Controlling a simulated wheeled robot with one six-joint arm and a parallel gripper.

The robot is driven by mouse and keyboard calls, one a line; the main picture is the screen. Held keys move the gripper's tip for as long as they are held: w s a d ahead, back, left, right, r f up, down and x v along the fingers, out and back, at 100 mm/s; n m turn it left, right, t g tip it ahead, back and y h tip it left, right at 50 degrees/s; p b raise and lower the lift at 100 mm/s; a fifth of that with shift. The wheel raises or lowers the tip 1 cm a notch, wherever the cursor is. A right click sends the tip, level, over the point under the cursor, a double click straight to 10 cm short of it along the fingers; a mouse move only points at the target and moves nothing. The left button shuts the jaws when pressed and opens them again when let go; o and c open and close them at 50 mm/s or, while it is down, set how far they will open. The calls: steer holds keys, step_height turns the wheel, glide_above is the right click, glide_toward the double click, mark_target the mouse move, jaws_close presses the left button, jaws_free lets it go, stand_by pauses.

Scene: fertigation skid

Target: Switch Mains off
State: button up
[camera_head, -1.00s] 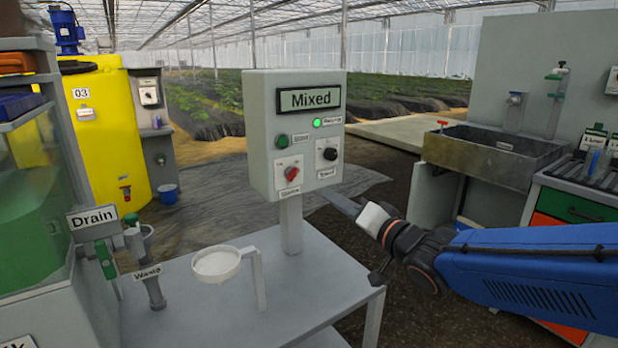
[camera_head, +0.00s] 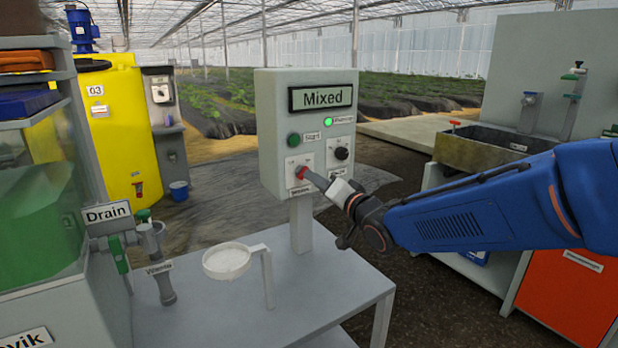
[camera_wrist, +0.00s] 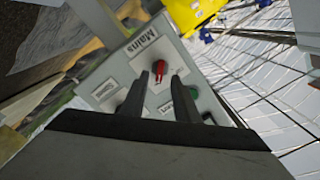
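The grey control box (camera_head: 269,140) stands on a post on the table, with a display reading "Mixed". Its red rotary knob (camera_head: 301,171) sits on a white plate at the lower left of the front face. In the wrist view the red knob (camera_wrist: 157,70) is next to a "Mains" label (camera_wrist: 146,45). My gripper (camera_head: 312,177) is at the knob, partly covering it in the head view. In the wrist view its two fingers (camera_wrist: 162,84) are apart, with the knob between or just beyond their tips; contact cannot be told.
A green Start button (camera_head: 294,140), a lit green lamp (camera_head: 328,122) and a black knob (camera_head: 341,153) are close by on the same face. A white strainer cup (camera_head: 227,261) on a bracket stands on the table (camera_head: 215,320) below. A sink (camera_head: 490,148) is behind my arm.

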mark_target(303, 172)
steer(key=shift+x, duration=2.25)
steer(key=shift+c, duration=0.7)
jaws_close()
